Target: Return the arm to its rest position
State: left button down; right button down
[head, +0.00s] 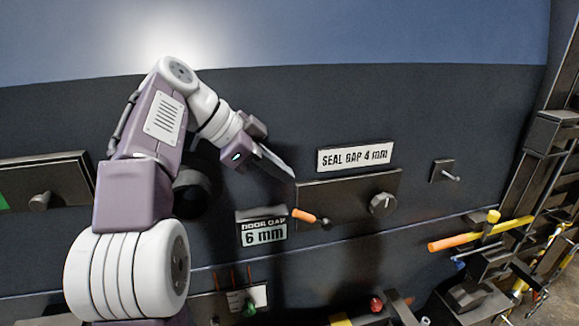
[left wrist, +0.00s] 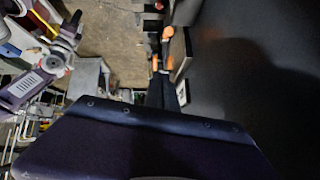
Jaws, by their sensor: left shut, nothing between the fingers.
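My left arm comes in from the left in the head view, bent at a high elbow. Its gripper (head: 289,174) points down and to the right in front of the dark machine panel. The fingers are together with nothing between them. The tips are just left of the panel plate (head: 345,195) and above an orange-handled lever (head: 305,216), seemingly apart from both. In the left wrist view, the dark finger shape (left wrist: 166,92) points toward an orange part (left wrist: 169,50). My right gripper does not show.
A "SEAL GAP 4 mm" label (head: 354,157), a round knob (head: 382,204) and a "DOOR GAP 6 mm" label (head: 264,233) are on the panel. A small toggle (head: 443,171) sits further right. A tool rack with an orange-handled hammer (head: 478,234) stands at the right edge.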

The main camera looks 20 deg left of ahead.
pick_arm(q)
jog(key=s+d+f+n+g+y+b, duration=0.1)
jog(key=s+d+f+g+b, duration=0.3)
jog(key=f, duration=0.8)
jog(key=s+d+f+n+b, duration=0.15)
jog(key=f+b, duration=0.45)
jog(key=f, duration=0.7)
jog(key=s+d+f+n+g+y+b, duration=0.15)
jog(key=d+f+b, duration=0.3)
jog(key=f, duration=0.75)
jog(key=s+a+f+n+y+b, duration=0.1)
jog(key=s+a+f+n+y, duration=0.1)
jog(key=f, duration=0.7)
jog(key=s+a+f+n+t+y+b, duration=0.1)
jog(key=s+a+f+n+y, duration=0.1)
jog(key=s+a+f+n, duration=0.3)
notch_tip(320, 180, down, 4)
jog(key=shift+a+f+n, duration=0.1)
jog(key=shift+a+n, duration=0.65)
jog(key=shift+n, duration=0.45)
jog(key=shift+s, duration=0.1)
